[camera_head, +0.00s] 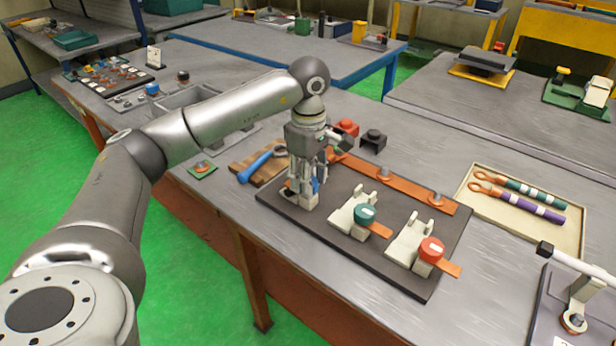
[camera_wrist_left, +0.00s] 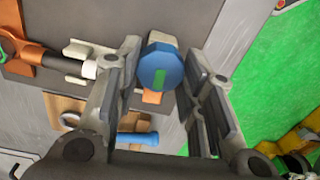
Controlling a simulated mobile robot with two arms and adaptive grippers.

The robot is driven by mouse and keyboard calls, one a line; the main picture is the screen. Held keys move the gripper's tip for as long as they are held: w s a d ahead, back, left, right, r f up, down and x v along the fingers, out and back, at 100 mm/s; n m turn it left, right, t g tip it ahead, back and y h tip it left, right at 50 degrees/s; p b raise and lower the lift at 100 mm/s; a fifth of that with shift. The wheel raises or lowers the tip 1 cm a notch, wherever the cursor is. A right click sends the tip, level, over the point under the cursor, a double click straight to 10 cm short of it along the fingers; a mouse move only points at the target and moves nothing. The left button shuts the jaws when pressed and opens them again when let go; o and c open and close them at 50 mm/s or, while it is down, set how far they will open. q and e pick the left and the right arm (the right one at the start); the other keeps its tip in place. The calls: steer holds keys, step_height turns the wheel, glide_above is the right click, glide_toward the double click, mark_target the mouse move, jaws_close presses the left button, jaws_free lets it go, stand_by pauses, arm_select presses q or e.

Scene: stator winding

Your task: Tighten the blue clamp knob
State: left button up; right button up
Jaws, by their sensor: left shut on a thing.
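The blue clamp knob (camera_wrist_left: 158,72) is round with a green mark and sits between the fingers of my left gripper (camera_wrist_left: 165,95) in the wrist view. In the head view my left gripper (camera_head: 306,200) points down at the left end of the dark base plate (camera_head: 330,229). Only a sliver of the blue knob (camera_head: 316,186) shows there; the fingers hide the rest and most of its clamp. The gripper is shut on the knob. My right gripper is not in view.
Clamps with a teal knob (camera_head: 365,213) and a red knob (camera_head: 431,249) stand on the same plate, right of the gripper. A blue-handled tool (camera_head: 254,169) lies close on the left. A tray (camera_head: 480,214) with two striped rods is at the right.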

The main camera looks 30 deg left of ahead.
arm_select(q)
steer(key=shift+w+r, duration=0.2)
steer(key=shift+r, duration=0.15)
steer(key=o, duration=1)
steer(key=shift+s+d, duration=0.1)
steer(key=shift+o, duration=0.2)
steer(key=shift+f, duration=0.15)
step_height(320, 180, up, 12)
steer(key=shift+s+f, duration=0.1)
